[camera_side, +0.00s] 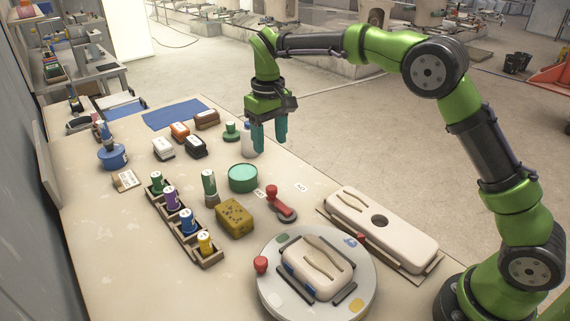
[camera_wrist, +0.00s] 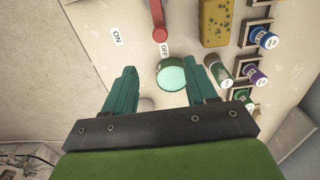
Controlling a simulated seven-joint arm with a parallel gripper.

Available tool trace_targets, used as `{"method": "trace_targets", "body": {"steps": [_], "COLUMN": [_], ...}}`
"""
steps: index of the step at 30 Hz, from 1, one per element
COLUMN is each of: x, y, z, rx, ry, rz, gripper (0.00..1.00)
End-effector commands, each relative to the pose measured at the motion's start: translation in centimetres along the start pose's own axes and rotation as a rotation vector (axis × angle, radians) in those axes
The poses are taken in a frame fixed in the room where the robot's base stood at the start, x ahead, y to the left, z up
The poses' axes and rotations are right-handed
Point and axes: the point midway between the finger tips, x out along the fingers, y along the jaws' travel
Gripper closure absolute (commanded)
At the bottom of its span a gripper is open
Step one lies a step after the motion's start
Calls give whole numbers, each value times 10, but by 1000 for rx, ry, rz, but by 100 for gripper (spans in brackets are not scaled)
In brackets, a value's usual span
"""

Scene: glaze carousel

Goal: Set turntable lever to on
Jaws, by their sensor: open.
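The red lever (camera_side: 280,205) stands on the table behind the round turntable (camera_side: 270,300). Its knob end points to the small OFF label (camera_side: 259,194). The ON label (camera_side: 301,187) lies apart, to the right. In the wrist view the lever (camera_wrist: 158,18) shows at the top edge with its knob beside the OFF label (camera_wrist: 165,48); the ON label (camera_wrist: 117,37) is to its left, and the lever's base is cut off. My gripper (camera_side: 270,143) is open and empty, pointing down above the table, behind the lever.
The green jar (camera_side: 242,177) and yellow sponge (camera_side: 235,218) stand left of the lever. A rack with several bottles (camera_side: 188,232) is farther left. A long cream mould (camera_side: 385,230) lies right.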

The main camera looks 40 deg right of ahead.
Motion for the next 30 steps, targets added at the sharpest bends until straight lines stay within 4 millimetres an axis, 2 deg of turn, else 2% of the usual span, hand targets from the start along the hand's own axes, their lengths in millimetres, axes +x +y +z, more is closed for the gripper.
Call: {"method": "trace_targets", "body": {"steps": [12,18,24,30], "x": [92,128,148,153], "y": [0,0,0,0], "z": [1,1,0,0], "rx": [1,1,1,1], "ry": [-6,-3,-1,0], "rz": [0,-1,-1,-2], "gripper": [43,43,43,43]}}
